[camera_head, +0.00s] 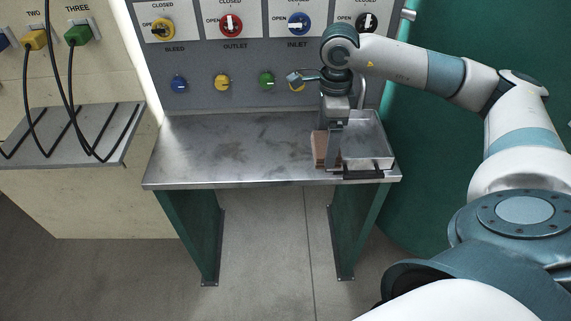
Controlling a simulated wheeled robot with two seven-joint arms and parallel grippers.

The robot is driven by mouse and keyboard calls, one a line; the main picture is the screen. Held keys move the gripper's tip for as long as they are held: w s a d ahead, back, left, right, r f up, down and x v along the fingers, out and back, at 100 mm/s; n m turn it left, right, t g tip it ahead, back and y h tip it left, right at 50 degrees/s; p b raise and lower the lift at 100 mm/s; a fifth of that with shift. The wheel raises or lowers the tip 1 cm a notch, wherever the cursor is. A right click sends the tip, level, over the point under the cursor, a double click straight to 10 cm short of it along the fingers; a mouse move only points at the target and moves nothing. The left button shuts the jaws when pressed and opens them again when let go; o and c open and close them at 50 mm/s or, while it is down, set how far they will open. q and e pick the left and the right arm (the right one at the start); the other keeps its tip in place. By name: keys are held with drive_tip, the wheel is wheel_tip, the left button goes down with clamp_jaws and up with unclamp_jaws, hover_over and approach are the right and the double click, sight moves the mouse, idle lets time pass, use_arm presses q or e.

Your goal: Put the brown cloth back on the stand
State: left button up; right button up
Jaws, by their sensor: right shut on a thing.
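The brown cloth (319,147) is a small brownish patch at the right part of the metal bench, partly hidden behind my gripper. My right gripper (333,163) points down at the bench, just left of a metal tray, and is shut on the brown cloth. Whether the cloth touches the bench top is hard to tell. My left gripper is not in view. No stand can be made out clearly.
The metal tray (385,161) with a dark handle sits at the bench's right end. The bench top (230,150) is clear to the left. Behind it a panel (210,95) carries coloured knobs and valves. Plugs with black cables hang at the left.

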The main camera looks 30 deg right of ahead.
drive_tip(key=w+a+f+p, duration=0.1)
drive_tip(key=w+f, duration=0.1)
drive_tip(key=w, duration=0.1)
drive_tip(key=w+a+f+p, duration=0.2)
drive_tip(key=w, duration=0.2)
drive_tip(key=w+a+f+p, duration=0.2)
drive_tip(key=w+f, duration=0.1)
drive_tip(key=shift+w, duration=0.3)
wheel_tip(320, 180, down, 3)
drive_tip(key=shift+f+p, duration=0.1)
drive_tip(key=shift+p, duration=1)
drive_tip(key=shift+f, duration=0.2)
